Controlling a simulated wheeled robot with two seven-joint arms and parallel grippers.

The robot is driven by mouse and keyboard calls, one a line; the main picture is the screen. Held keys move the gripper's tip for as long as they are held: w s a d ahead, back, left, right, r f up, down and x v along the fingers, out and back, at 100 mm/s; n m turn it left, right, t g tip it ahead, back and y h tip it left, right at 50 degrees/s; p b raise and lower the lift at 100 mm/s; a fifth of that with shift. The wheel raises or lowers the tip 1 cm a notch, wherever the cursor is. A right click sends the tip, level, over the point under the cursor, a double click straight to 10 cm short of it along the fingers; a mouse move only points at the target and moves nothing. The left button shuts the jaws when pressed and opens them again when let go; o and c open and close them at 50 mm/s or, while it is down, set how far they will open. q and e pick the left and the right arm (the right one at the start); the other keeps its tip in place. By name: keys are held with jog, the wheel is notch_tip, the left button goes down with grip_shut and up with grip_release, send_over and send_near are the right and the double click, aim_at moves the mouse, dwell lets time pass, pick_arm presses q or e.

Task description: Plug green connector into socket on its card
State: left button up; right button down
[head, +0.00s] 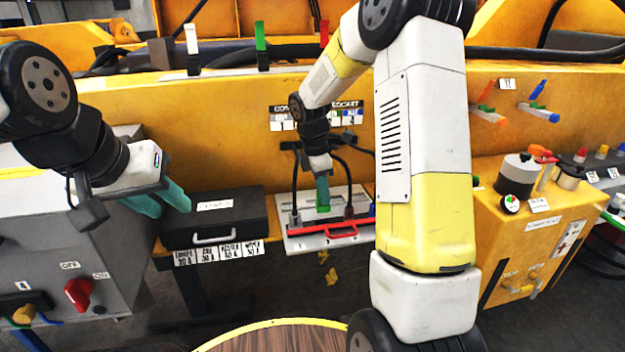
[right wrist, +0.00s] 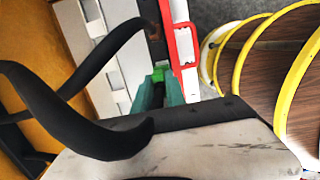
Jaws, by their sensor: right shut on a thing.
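My right gripper (head: 322,190) has its teal fingers pointing down over the white panel (head: 295,243) in the middle of the head view. It is shut on the green connector (head: 323,209), which sits low between the fingertips at the panel. In the right wrist view the green connector (right wrist: 158,75) shows between the teal fingers (right wrist: 168,92). The fingers hide its lower end, so I cannot tell whether it is seated in a socket. A sign (head: 345,105) with the word socket and numbered cards hangs behind. My left gripper (head: 160,202) is open and empty, left of the black case.
A red handle (head: 330,232) runs along the panel's front. Black cables (head: 296,175) loop up behind the panel, and one passes close to my right gripper in the wrist view. A black case (head: 240,212) stands to the left. A yellow cabinet (head: 545,225) stands at right.

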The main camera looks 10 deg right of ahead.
aim_at(323, 211)
jog(key=shift+f, duration=1.75)
jog(key=shift+f, duration=1.4)
jog(key=c, duration=1.3)
grip_release()
jog(key=shift+f, duration=0.1)
jog(key=r, duration=0.5)
jog(key=a+r, duration=0.1)
jog(key=r, duration=0.1)
jog(key=shift+w+r, duration=0.1)
jog(key=shift+r, duration=0.3)
